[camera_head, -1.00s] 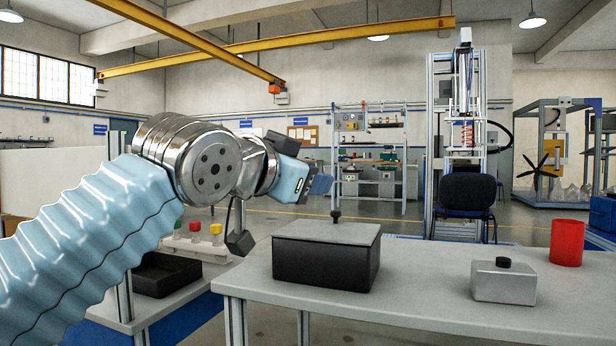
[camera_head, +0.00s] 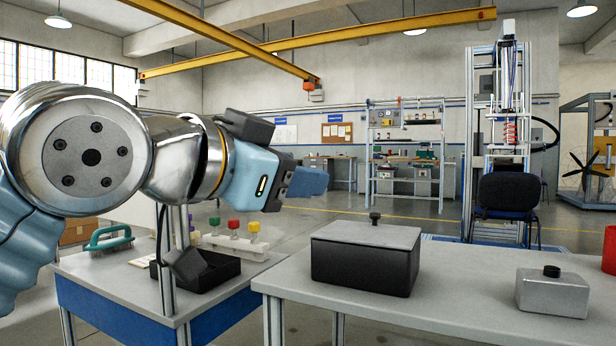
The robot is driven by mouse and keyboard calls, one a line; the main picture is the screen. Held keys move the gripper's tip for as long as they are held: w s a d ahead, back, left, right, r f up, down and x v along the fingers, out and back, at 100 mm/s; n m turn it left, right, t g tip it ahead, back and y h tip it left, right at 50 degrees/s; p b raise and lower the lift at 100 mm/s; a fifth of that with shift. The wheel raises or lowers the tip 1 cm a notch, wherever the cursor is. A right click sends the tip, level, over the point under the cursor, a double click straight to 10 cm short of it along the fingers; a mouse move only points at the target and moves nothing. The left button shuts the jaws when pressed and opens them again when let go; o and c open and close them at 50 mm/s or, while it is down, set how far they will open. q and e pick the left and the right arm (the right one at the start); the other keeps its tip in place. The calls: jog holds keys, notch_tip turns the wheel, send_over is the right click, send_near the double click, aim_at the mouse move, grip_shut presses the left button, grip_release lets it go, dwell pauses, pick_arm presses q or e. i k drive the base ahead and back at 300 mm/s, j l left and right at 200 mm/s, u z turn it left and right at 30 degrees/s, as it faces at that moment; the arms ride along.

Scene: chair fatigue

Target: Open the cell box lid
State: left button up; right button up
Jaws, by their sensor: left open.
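A dark box (camera_head: 364,268) with a flat grey lid (camera_head: 368,236) and a black knob (camera_head: 375,218) stands on the grey table; it looks like the cell box. The lid lies flat on it, closed. A smaller silver box (camera_head: 552,296) with a black knob (camera_head: 551,271) stands farther right on the same table. My left gripper (camera_head: 310,182) is open and empty. It appears above and left of the dark box, apart from its lid and knob. It is seen side-on, so the gap between its fingers is hidden. My right gripper is not in view.
A red cup (camera_head: 609,250) is cut off at the right edge. The grey table (camera_head: 460,305) is clear between the two boxes. A side table at left holds a black tray (camera_head: 222,268), a green-handled brush (camera_head: 110,240) and a rack (camera_head: 235,246) with coloured caps. A black chair (camera_head: 507,197) stands behind.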

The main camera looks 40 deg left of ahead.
aim_at(373, 234)
jog(key=k+l, duration=0.15)
jog(key=k, duration=0.85)
